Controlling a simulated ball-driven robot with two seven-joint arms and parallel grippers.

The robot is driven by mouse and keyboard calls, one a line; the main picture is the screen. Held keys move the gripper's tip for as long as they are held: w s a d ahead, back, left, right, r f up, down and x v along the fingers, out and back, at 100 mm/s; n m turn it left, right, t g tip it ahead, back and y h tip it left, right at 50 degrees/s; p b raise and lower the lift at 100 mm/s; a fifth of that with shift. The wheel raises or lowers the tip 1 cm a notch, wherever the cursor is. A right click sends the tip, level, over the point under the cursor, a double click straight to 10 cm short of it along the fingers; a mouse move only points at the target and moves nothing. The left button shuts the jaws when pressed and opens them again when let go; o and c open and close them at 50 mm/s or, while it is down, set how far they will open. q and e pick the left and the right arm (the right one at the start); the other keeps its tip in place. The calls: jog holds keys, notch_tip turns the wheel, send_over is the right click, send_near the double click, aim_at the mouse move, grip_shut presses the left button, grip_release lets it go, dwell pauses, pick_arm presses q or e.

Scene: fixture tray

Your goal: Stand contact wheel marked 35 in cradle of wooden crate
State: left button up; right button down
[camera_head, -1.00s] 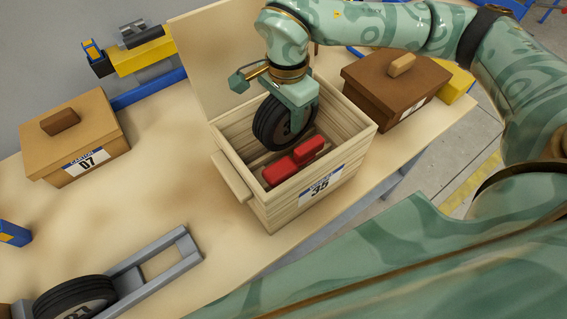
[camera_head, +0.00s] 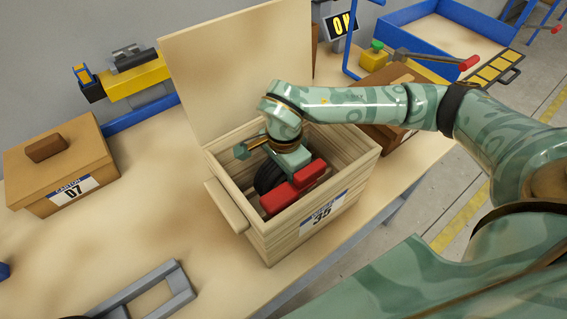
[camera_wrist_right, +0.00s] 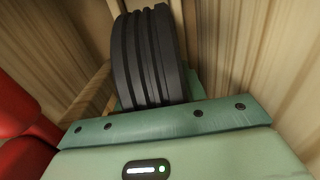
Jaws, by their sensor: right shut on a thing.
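The open wooden crate (camera_head: 262,243) marked 35 stands on the table with its lid raised at the back. My right gripper (camera_head: 284,172) reaches down inside it, shut on a black ribbed wheel (camera_head: 266,177). The wheel is upright, low in the crate, behind a red block-shaped piece (camera_head: 285,196). In the right wrist view the wheel (camera_wrist_right: 148,60) stands beyond the gripper's edge (camera_wrist_right: 165,117), between the wooden walls. Whether the wheel touches the cradle is hidden. The number on the held wheel is not visible now. My left gripper is not in view.
A closed box marked 07 (camera_head: 62,160) stands at left. A brown box (camera_head: 392,135) is right of the crate, partly behind my arm. A grey frame (camera_head: 150,295) lies at front left. Red also shows at the left edge of the wrist view (camera_wrist_right: 22,125). The table between them is clear.

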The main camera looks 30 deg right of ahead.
jog(key=shift+r, duration=0.1)
jog(key=c, duration=0.8)
grip_release()
notch_tip(320, 180, up, 12)
jog(key=p, duration=0.3)
